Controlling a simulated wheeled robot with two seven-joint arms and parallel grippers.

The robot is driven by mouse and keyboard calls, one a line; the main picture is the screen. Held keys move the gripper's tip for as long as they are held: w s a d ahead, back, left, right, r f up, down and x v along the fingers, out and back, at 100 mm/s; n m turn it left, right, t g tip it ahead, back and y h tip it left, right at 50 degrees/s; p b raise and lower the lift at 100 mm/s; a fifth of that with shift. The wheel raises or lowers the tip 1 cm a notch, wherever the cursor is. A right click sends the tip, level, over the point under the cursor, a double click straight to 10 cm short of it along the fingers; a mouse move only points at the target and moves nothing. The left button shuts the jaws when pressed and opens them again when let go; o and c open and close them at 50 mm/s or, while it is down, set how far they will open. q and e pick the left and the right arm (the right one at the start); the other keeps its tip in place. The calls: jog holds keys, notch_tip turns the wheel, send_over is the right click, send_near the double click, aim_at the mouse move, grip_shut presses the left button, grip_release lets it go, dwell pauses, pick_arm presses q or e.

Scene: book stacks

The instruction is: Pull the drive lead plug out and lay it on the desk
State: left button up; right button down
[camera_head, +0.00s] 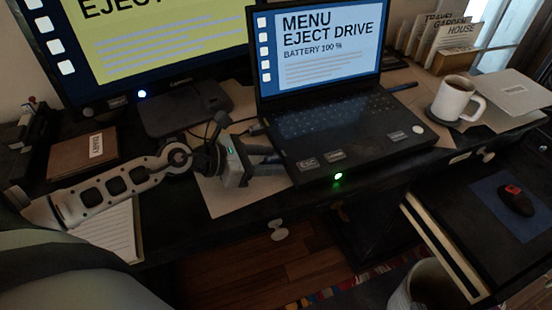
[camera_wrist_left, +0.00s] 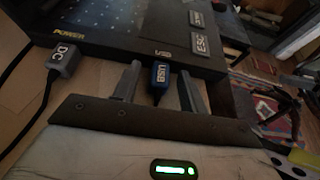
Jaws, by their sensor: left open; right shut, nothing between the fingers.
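The laptop (camera_head: 330,125) stands open on the desk (camera_head: 200,228); its screen reads "MENU EJECT DRIVE, BATTERY 100 %". In the left wrist view, a blue plug labelled USB (camera_wrist_left: 160,76) sits at the port marked USB on the laptop's side. A grey plug labelled DC (camera_wrist_left: 66,58) is beside the POWER marking, left of my fingers. My left gripper (camera_head: 272,161) is at the laptop's left side. In the wrist view its open fingers (camera_wrist_left: 159,82) stand either side of the blue plug, with visible gaps. The blue plug is hidden in the head view. My right gripper is not in view.
A dark flat box (camera_head: 182,108) lies behind my left gripper, below a large monitor (camera_head: 165,38). A brown notebook (camera_head: 84,154) and a lined pad (camera_head: 112,228) lie to the left. A white mug (camera_head: 454,100) stands right of the laptop. Bare desk shows along the front edge.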

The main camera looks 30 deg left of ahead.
dwell(0.4)
pick_arm(q)
grip_shut()
jog(key=shift+s, duration=0.1)
jog(key=shift+s+a+b, duration=0.8)
jog(key=shift+s+a, duration=0.3)
jog(key=shift+s, duration=0.25)
jog(key=shift+s+a+b, duration=0.35)
jog(key=shift+s+a, duration=0.4)
jog(key=shift+s, duration=0.15)
